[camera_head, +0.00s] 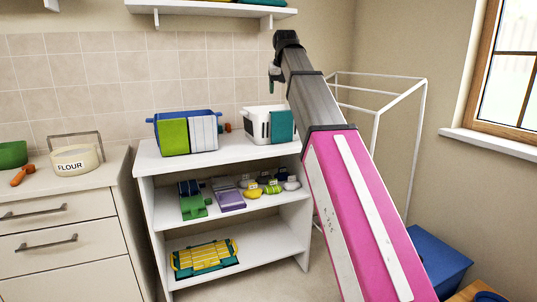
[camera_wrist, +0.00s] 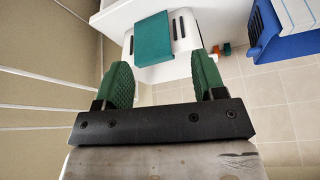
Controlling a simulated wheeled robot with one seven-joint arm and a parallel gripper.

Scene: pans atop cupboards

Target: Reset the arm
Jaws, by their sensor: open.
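My arm, with a pink lower link and a grey upper link, reaches up across the right half of the head view. My gripper (camera_head: 274,72) is at its top end, in front of the tiled wall and above the white shelf unit. In the wrist view my gripper (camera_wrist: 165,85) shows two green fingers spread wide apart. Nothing is between the fingers. Beyond them is a white slotted container (camera_wrist: 183,40) with a teal panel (camera_wrist: 152,38). The same white container (camera_head: 257,122) stands on the shelf unit's top in the head view, below my gripper and apart from it.
A blue bin (camera_head: 208,115) stands left on the white shelf unit (camera_head: 240,153). Several small items fill its middle shelf. A white wire frame (camera_head: 401,97) stands behind my arm. A wall shelf (camera_head: 205,8) hangs above. A flour pot (camera_head: 75,162) sits on the left counter.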

